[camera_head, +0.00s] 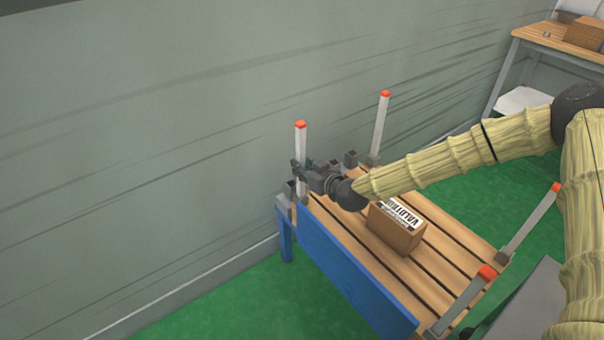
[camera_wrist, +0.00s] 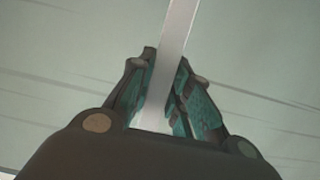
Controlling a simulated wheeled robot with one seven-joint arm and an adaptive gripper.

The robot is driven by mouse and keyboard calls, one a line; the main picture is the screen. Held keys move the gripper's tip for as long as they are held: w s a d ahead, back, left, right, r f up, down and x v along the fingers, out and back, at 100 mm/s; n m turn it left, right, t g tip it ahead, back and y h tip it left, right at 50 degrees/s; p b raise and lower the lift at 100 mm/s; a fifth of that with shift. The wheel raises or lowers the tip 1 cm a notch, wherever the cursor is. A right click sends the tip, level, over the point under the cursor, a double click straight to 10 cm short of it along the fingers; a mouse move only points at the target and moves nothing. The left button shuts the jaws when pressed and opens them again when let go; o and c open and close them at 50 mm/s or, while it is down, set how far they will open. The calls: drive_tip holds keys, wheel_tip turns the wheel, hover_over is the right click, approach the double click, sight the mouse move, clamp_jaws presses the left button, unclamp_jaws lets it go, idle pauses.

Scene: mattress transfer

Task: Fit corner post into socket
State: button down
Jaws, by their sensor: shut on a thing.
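My gripper (camera_head: 303,172) is shut on a corner post (camera_head: 301,146), a pale grey bar with a red-orange tip, at the far left corner of the slatted platform (camera_head: 343,215). The post stands close to upright. In the wrist view the teal pads of my gripper (camera_wrist: 162,100) press on both sides of the post (camera_wrist: 176,38). A dark corner socket (camera_head: 284,200) shows at the platform corner below the gripper. The gripper partly covers the post's lower part, and I cannot tell whether its foot is seated in the socket.
Other red-tipped posts stand at the back (camera_head: 380,125), right (camera_head: 532,218) and front (camera_head: 464,298) corners. A labelled cardboard box (camera_head: 396,228) lies on the slats under my arm. A grey wall (camera_head: 150,150) is close behind. A wooden table (camera_head: 555,40) stands at the far right.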

drive_tip(key=shift+f, duration=0.3)
drive_tip(key=shift+f, duration=0.15)
drive_tip(key=c, duration=1.3)
unclamp_jaws()
drive_tip(key=shift+c, duration=0.2)
drive_tip(key=v, duration=1.2)
drive_tip(key=shift+p, duration=0.3)
